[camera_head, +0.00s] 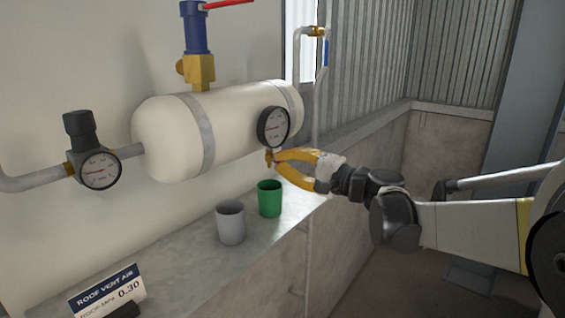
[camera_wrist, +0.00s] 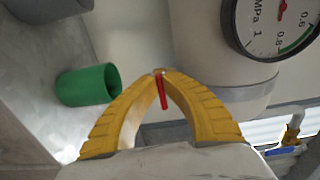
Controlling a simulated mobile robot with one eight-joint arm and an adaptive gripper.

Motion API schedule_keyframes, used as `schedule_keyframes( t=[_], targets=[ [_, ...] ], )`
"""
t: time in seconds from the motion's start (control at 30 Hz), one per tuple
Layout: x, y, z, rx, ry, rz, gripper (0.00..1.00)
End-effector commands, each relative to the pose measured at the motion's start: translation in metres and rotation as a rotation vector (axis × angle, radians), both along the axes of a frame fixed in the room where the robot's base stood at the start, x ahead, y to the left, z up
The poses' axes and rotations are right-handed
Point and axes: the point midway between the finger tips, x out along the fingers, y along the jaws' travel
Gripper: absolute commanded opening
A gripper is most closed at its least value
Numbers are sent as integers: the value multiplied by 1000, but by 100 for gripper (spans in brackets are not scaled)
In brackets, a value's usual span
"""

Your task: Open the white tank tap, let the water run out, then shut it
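The white tank (camera_head: 165,135) lies along the wall above a ledge. Its small brass tap (camera_head: 269,157) hangs from the underside, below the round gauge. The tap's thin red handle (camera_wrist: 162,92) shows in the wrist view, between the yellow fingers. My gripper (camera_head: 276,161) comes from the right, its fingertips closed in at the tap; in the wrist view the tips (camera_wrist: 159,73) nearly meet on the handle's end. The tips hide most of the tap, so its exact setting is unclear. I see no water running.
A green cup (camera_head: 269,199) and a grey cup (camera_head: 230,223) stand on the ledge (camera_head: 185,270) below the tank. A gauge (camera_head: 273,127) sits just above my fingers. A blue valve with a red lever (camera_head: 195,30) tops the tank. A sign (camera_head: 105,291) stands front left.

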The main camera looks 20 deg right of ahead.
Motion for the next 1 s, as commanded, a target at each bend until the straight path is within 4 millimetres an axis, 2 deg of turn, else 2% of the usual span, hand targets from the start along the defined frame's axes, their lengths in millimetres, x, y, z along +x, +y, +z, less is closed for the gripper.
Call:
schedule_keyframes(
  t=[0.03, 0.07, 0.1, 0.13, 0.4, 0.53, 1.0],
  targets=[
    [0, 0, 1, 1, 0, 0, 0],
    [0, 0, 1, 1, 0, 0, 17],
    [0, 0, 1, 1, 0, 0, 29],
    [0, 0, 1, 1, 0, 0, 31],
    [0, -1, 0, 1, 1, 0, 31],
    [-8, -7, 0, 1, 1, -1, 31],
    [-84, -62, 0, 1, 1, -4, 31]
  ],
)
